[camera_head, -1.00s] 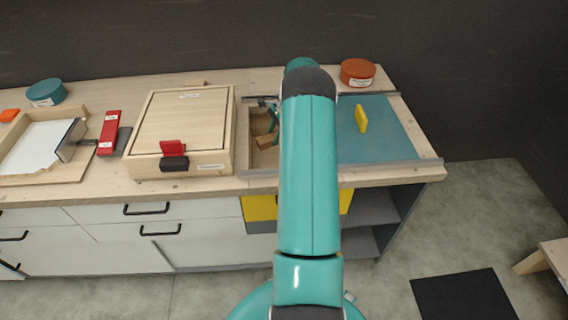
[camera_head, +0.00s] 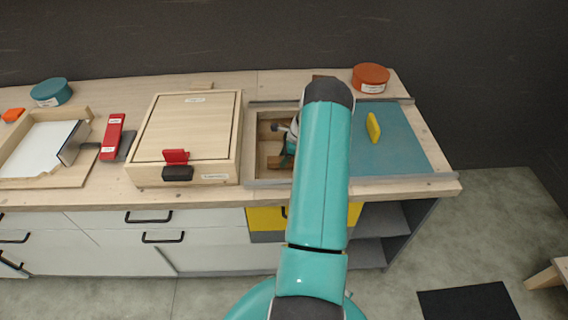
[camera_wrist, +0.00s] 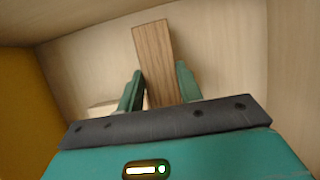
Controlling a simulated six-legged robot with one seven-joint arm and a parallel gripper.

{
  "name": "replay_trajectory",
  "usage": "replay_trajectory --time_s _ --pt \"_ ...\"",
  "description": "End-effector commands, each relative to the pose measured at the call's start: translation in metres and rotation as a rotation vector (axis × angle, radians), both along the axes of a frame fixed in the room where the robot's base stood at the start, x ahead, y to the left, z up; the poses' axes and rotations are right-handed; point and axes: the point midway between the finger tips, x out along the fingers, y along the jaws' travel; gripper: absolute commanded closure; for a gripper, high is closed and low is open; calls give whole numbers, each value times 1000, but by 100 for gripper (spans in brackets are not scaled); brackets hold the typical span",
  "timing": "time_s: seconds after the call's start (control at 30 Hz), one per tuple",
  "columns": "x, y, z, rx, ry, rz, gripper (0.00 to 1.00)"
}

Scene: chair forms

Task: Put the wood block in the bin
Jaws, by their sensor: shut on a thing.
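The wood block (camera_wrist: 153,55) is a long brown-grained piece. In the wrist view it stands out between the two teal fingers of my gripper (camera_wrist: 159,70), which is shut on it. In the head view the brown block (camera_head: 274,162) shows low in the open compartment in the counter, near its front edge, and my arm hides most of the gripper. The compartment (camera_head: 262,135) has pale wooden walls, which surround the block in the wrist view. No label shows which container is the bin.
A teal sliding panel (camera_head: 405,150) with a yellow handle (camera_head: 373,128) lies right of the opening. A lidded wooden box (camera_head: 188,130) with a red handle stands left. An orange-red round tin (camera_head: 370,77) sits behind. A yellow wall (camera_wrist: 25,110) bounds the wrist view's left.

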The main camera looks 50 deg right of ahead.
Motion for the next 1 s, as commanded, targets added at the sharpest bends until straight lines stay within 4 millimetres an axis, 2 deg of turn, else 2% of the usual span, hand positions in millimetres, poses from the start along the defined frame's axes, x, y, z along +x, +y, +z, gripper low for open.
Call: replay_trajectory --time_s 0.23,0.6,0.63,0.73,1.0 --pt "2 1 -33 2 1 3 89" --pt "5 -1 -38 0 0 4 89" --pt "5 -1 -37 0 0 4 60" --pt "4 -1 -37 0 0 4 42" --pt "4 -1 -37 0 0 4 42"
